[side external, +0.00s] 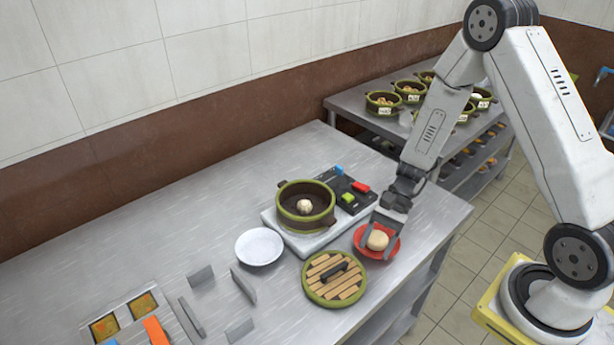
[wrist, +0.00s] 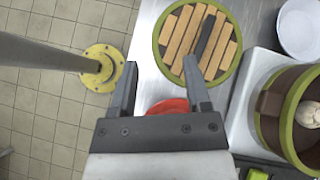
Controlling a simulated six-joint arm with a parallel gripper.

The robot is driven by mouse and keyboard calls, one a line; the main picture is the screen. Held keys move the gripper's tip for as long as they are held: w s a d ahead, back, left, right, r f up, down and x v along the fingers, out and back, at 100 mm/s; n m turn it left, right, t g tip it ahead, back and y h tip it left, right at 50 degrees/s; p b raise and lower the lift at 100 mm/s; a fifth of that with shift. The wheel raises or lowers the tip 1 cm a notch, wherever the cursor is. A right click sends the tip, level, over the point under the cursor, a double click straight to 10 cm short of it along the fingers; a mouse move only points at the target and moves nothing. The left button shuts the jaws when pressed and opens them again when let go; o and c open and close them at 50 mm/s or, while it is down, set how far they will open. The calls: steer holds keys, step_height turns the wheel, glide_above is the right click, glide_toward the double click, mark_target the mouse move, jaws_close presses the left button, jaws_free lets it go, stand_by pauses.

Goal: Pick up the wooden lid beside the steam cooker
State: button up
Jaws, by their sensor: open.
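The round wooden lid (side external: 320,289) with pale slats, a green rim and a dark bar handle lies flat on the metal table, in front of the steam cooker (side external: 290,222). The lid also shows at the top of the wrist view (wrist: 172,41), beyond my fingertips. The cooker is a brown pot with a green rim, open, with a pale bun inside; part of it shows at the right of the wrist view (wrist: 271,103). My gripper (side external: 380,228) is open and empty above the red plate, right of the lid. It also shows in the wrist view (wrist: 160,62).
A white plate (side external: 259,246) lies left of the cooker. Upright metal plates (side external: 243,286) stand farther left. The cooker stands on a pale base (side external: 297,240) beside a dark panel with coloured blocks.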

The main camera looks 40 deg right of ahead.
mark_target(337, 268)
steer(key=w+f+m+t+y, duration=0.2)
steer(key=m, duration=0.1)
steer(key=w+f+m+y, duration=0.1)
steer(key=shift+d+f+m+t, duration=0.2)
steer(key=shift+d+m+t, duration=0.1)
steer(key=shift+t, duration=0.1)
steer(key=shift+w+d+f+m+t+y, duration=0.1)
steer(key=shift+w+f+m+t+y, duration=0.35)
steer(key=shift+m, duration=0.25)
steer(key=shift+x, duration=1.25)
steer(key=shift+s, duration=0.1)
steer(key=shift+x, duration=2.6)
steer(key=shift+c, duration=0.2)
jaws_close()
